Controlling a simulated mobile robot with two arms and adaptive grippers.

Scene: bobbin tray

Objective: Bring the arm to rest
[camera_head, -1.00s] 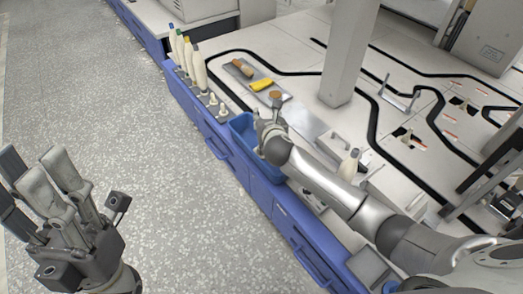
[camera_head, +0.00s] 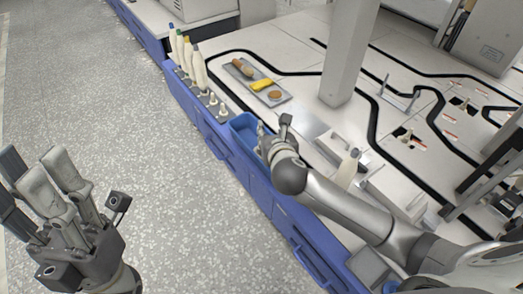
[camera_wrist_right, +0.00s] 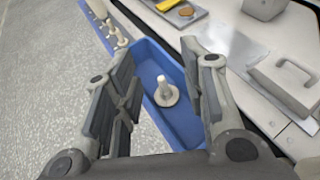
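My right gripper (camera_head: 275,130) is above the blue bin (camera_head: 244,122) at the table's edge. In the right wrist view its fingers (camera_wrist_right: 158,55) stand apart with nothing between them. Below them, a white peg-like piece with a round base (camera_wrist_right: 165,92) is inside the blue bin (camera_wrist_right: 190,122). A grey tray (camera_head: 284,100) lies beyond the gripper, apart from it. It holds a brown piece (camera_head: 242,67), a yellow piece (camera_head: 262,84) and a tan round piece (camera_head: 274,95). My left gripper (camera_head: 42,175) is open and empty over the floor at the left.
White bobbins (camera_head: 198,68) with coloured tops stand in a row on the table's left edge, with small white pegs (camera_head: 212,98) nearby. A grey pillar (camera_head: 345,60) rises from the table.

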